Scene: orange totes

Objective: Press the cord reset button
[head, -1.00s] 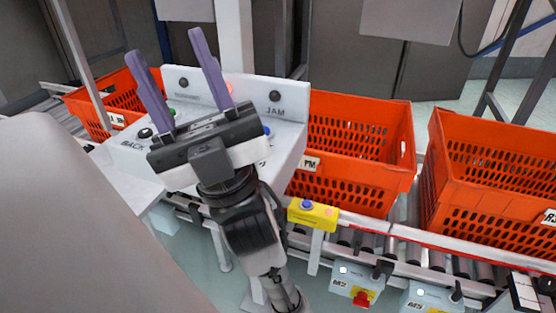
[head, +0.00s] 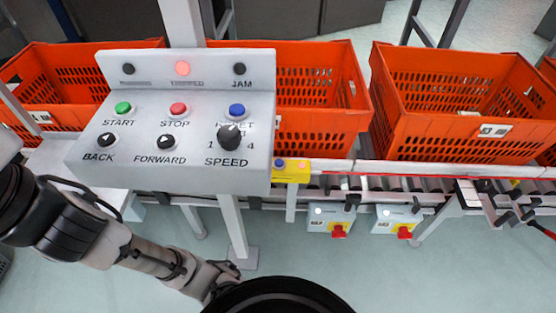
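A yellow box (head: 291,173) stands on a post at the conveyor's front edge, just right of the control panel. It has a blue button (head: 280,163) on top and a small pinkish light (head: 302,164) beside it. A red cord (head: 345,174) runs right from it along the conveyor. The grey control panel (head: 90,150) carries another blue button (head: 237,110), labelled RESET, with the speed knob partly over its label. My gripper is outside the picture; only my arm's links show at the lower left, apart from the yellow box.
Orange totes (head: 340,70) stand on the roller conveyor (head: 365,184) behind the panel, with another tote (head: 440,65) to the right. The panel's red lamp (head: 182,68) is lit. Two grey switch boxes (head: 318,214) with red knobs hang below the conveyor. The front floor is open.

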